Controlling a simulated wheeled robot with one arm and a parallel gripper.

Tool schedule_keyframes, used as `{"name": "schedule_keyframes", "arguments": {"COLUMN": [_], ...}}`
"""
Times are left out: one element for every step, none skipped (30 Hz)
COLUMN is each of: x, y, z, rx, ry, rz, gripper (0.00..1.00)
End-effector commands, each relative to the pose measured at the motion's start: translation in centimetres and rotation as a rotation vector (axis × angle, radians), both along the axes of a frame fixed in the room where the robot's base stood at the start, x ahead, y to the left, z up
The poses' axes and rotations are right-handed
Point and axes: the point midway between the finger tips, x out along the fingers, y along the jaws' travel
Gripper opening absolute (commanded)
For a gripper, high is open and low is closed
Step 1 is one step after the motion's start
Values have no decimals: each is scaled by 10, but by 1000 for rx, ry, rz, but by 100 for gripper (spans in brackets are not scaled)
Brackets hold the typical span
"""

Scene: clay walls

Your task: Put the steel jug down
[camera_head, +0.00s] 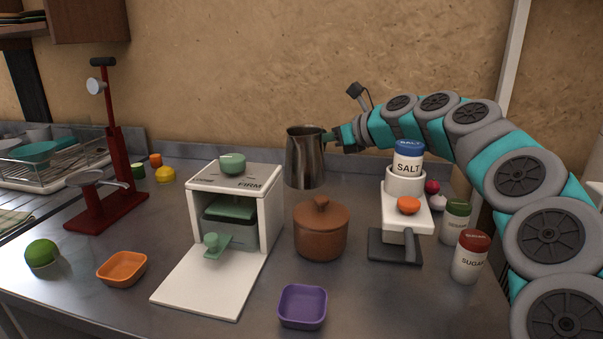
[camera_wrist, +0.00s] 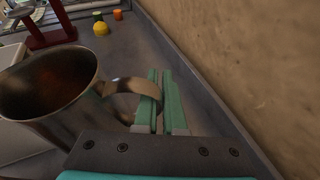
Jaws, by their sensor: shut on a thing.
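The steel jug (camera_head: 305,160) is upright near the back wall, behind the white box and the brown pot. My gripper (camera_head: 333,138) is at its right side, shut on the handle. In the wrist view the jug (camera_wrist: 50,90) is at the left, and its curved handle (camera_wrist: 128,85) runs between the green fingers of my gripper (camera_wrist: 160,100). The inside of the jug looks dark brown. The jug's base is hidden in the wrist view, and I cannot tell whether it touches the counter.
A white box with an open front flap (camera_head: 205,280) and a lidded brown pot (camera_head: 320,235) stand in front of the jug. A white stand (camera_head: 405,215) holding a salt jar (camera_head: 408,160) is to the right. Bare counter (camera_head: 190,155) lies left of the jug along the wall (camera_head: 230,70).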

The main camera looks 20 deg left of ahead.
Motion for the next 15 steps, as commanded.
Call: {"name": "schedule_keyframes", "arguments": {"x": [-2,-2,-1,0,0,0,0,0,0,-1,-1,-1,-1,-1,-1], "y": [1,1,0,0,0,0,-1,-1,-1,-1,0,0,0,0,0], "z": [-6,-8,-11,-12,-14,-15,-17,-20,-23,-27,-31,-37,-41,-46,-51], "rx": [2,3,3,3,3,3,3,3,3,5,4,3,4,4,4], "ry": [3,1,0,-1,-1,-2,-2,0,1,1,0,1,1,1,1], "rz": [3,2,0,0,-1,-2,-2,-1,-1,0,1,1,1,1,0], "gripper": [0,0,0,0,0,0,0,0,0,0,0,0,0,0,0]}}
